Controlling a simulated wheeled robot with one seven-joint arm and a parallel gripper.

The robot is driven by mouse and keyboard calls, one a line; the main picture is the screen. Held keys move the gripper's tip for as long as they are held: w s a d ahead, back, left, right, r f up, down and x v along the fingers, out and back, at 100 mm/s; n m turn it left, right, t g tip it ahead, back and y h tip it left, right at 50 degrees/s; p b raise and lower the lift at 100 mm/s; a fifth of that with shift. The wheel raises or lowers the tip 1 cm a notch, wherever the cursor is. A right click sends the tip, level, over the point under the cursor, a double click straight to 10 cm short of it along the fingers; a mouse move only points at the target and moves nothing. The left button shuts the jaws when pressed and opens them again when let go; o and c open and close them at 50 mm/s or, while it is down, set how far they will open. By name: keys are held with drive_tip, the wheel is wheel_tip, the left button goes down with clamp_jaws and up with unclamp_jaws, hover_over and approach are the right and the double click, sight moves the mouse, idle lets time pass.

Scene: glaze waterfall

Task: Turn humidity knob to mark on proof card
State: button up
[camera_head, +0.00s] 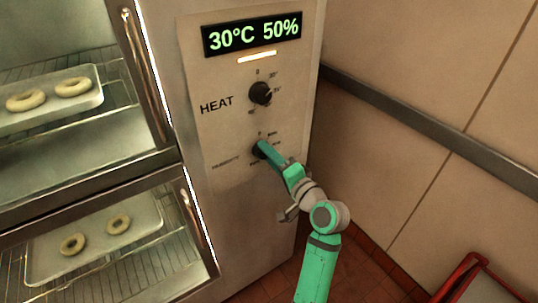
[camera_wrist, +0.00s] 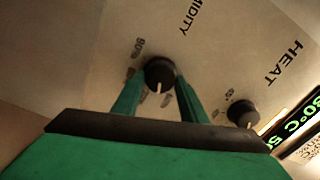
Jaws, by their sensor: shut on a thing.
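The humidity knob (camera_head: 257,152) is a small dark dial on the oven's control panel, below the heat knob. It also shows in the wrist view (camera_wrist: 159,72), its pale pointer line toward the bottom of that picture. My gripper (camera_head: 264,149) is shut on the knob, one green finger on each side, as the wrist view (camera_wrist: 160,86) shows. Scale marks surround the knob; most are too small or blurred to read. The display (camera_head: 253,34) reads 30°C 50%. I cannot make out a proof card in either view.
The heat knob (camera_head: 261,93) sits just above, close to my gripper. Glass doors with long handles (camera_head: 148,58) are at the left, with trays of dough rings behind them. A tiled wall with a metal rail (camera_head: 430,121) stands at the right. A red object (camera_head: 470,272) is at lower right.

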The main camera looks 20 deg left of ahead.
drive_tip(key=m, duration=1.5)
drive_tip(key=shift+f, duration=0.3)
drive_tip(key=shift+m, duration=0.3)
drive_tip(key=o, duration=1)
drive_tip(key=shift+s, duration=0.1)
drive_tip(key=v, duration=1)
drive_tip(key=shift+s+d, duration=0.25)
